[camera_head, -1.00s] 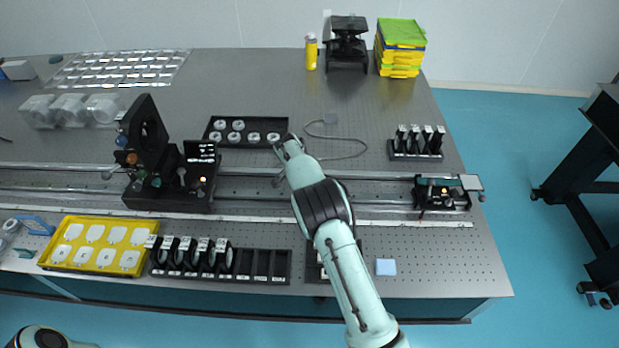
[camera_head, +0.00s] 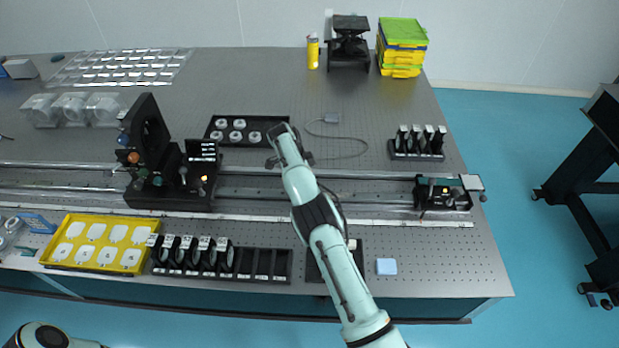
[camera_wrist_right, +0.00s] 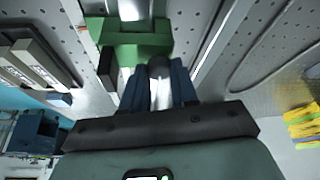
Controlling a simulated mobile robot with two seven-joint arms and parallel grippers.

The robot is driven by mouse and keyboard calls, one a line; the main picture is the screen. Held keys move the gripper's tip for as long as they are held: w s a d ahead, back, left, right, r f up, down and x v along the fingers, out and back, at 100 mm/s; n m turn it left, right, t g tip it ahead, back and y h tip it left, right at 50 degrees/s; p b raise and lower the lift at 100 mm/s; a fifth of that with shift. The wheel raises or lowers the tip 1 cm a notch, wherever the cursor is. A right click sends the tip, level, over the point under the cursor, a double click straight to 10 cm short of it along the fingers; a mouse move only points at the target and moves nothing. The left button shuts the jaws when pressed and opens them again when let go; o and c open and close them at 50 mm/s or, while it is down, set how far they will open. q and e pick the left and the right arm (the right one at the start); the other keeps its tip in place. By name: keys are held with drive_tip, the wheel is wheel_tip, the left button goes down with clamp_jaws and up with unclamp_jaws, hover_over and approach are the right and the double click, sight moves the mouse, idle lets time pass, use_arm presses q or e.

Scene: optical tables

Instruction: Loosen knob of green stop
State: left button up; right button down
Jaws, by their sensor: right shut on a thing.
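The green stop (camera_wrist_right: 132,44) is a green block on the rail, seen close up in the right wrist view. The blue fingers of my right gripper are shut on this knob, one on each side. In the head view, my right arm reaches up over the long rail, and its gripper and the stop are mostly hidden by the wrist. My left gripper is not in either view.
A black tray of round parts (camera_head: 225,141) lies just behind the rail. Another carriage (camera_head: 443,194) sits at the rail's right end. A yellow tray (camera_head: 68,262) lies at front left.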

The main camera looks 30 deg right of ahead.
idle(0.4)
drive_tip(key=c, duration=0.9)
unclamp_jaws()
drive_tip(key=shift+o, duration=0.2)
drive_tip(key=shift+d+r, duration=0.1)
drive_tip(key=shift+r, duration=0.05)
